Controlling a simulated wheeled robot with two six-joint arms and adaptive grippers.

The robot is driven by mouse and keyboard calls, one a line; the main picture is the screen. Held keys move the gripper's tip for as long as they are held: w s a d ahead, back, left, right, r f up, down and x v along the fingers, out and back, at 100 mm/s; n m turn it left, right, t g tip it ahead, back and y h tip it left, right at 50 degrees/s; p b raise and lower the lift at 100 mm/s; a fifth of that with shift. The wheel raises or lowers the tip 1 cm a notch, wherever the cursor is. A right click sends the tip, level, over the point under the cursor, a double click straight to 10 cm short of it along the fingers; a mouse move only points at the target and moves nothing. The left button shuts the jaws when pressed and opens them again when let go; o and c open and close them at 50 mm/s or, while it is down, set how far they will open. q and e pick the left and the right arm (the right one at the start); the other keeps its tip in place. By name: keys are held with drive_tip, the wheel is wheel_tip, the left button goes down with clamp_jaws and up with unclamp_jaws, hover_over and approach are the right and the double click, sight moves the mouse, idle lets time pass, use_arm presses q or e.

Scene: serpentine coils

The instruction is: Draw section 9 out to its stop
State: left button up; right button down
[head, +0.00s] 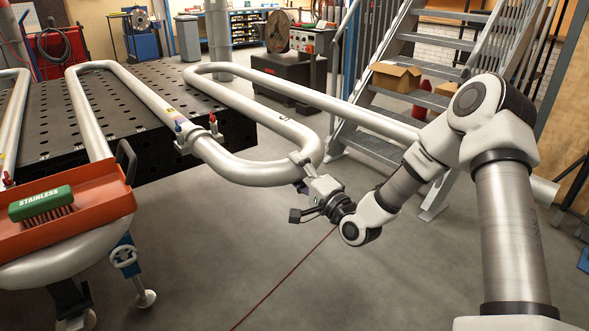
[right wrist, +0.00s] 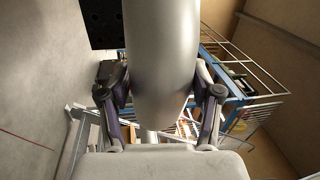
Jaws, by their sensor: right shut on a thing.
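A grey serpentine pipe coil lies over a dark perforated table (head: 160,75). Its near right bend (head: 255,172) sticks out past the table edge over the floor. My right gripper (head: 303,172) is shut on this pipe at the right of the bend. In the right wrist view the pipe (right wrist: 162,60) runs between the two fingers, which press on its sides. A clamp with red and blue handles (head: 200,138) sits on the pipe near the table edge. I cannot read any section number. My left gripper is not in view.
An orange tray (head: 112,197) with a green-handled brush (head: 42,205) stands at the left front. Metal stairs (head: 400,90) holding a cardboard box (head: 396,77) rise behind the pipe at the right. Grey floor (head: 240,250) is open in front, crossed by a thin red line.

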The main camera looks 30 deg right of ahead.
drive_tip(key=shift+c, duration=1.3)
unclamp_jaws()
drive_tip(key=shift+s, duration=0.1)
drive_tip(key=v, duration=0.7)
drive_tip(key=shift+s, duration=0.25)
drive_tip(key=shift+f, duration=0.1)
